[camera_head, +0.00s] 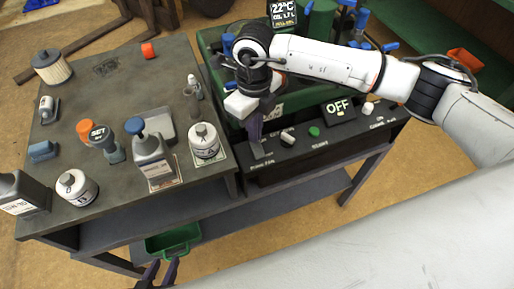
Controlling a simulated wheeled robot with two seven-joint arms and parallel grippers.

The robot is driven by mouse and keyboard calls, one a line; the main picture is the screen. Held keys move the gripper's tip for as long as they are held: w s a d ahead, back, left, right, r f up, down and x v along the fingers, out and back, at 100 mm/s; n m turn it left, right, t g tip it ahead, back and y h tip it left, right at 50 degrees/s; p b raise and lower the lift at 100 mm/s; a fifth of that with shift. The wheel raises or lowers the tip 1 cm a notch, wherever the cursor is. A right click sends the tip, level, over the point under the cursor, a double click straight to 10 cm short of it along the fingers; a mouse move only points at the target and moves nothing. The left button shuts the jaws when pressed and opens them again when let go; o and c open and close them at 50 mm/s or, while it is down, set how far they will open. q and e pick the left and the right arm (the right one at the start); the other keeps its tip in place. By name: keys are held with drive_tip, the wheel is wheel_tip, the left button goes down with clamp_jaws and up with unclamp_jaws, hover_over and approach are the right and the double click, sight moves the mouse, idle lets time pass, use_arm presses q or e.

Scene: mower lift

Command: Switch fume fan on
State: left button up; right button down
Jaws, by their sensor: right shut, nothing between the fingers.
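A dark control panel (330,140) runs along the front of the right-hand bench. A small label that seems to read fume fan (262,166) is at its left end. My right gripper (257,152) is shut and empty, pointing down at the panel just above that label. The fan switch itself is hidden or cannot be told apart from the fingers, and I cannot tell whether they touch it. A small display (338,108) on the panel reads OFF. My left gripper (160,272) is at the bottom edge, its dark fingers apart, away from the panel.
A white knob (288,136) and a green button (314,131) sit right of my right gripper. The left bench (110,85) holds bottles, white canisters (204,140) and small parts. A green bin (173,240) is below.

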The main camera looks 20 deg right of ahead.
drive_tip(key=shift+f+b, duration=0.85)
drive_tip(key=shift+f, duration=0.15)
idle(0.8)
drive_tip(key=shift+r, duration=0.1)
drive_tip(key=shift+r+p, duration=2.1)
drive_tip(key=shift+r, duration=1.4)
